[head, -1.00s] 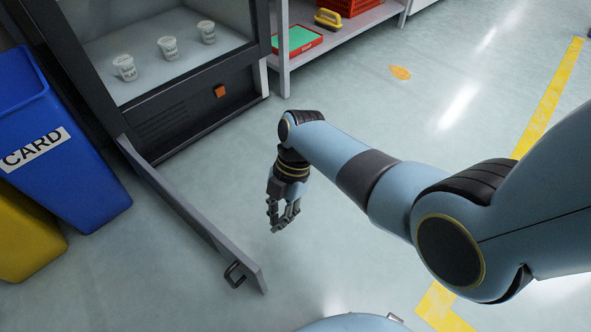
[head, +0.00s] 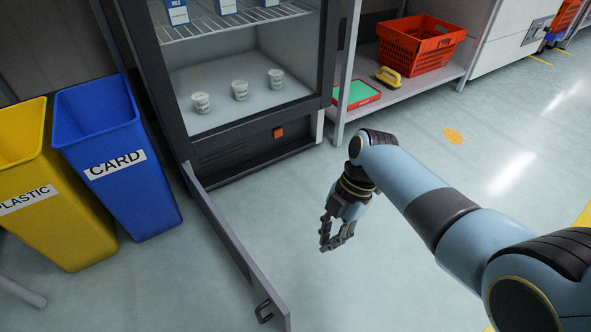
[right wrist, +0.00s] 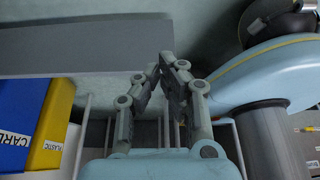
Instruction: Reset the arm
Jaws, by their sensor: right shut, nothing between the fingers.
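My right arm reaches in from the right in the head view. Its right gripper (head: 332,246) points down over the bare floor, to the right of the open fridge door (head: 235,245). The gripper is shut and empty. In the right wrist view, the right gripper (right wrist: 166,62) shows its fingertips together, with the grey door panel (right wrist: 75,48) beyond to the left. My left arm and left gripper are not in view.
A fridge (head: 250,158) with several cups and cartons stands open at the back. A blue CARD bin (head: 125,175) and a yellow PLASTIC bin (head: 60,215) stand at left. A shelf (head: 405,98) holds a red basket (head: 420,45).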

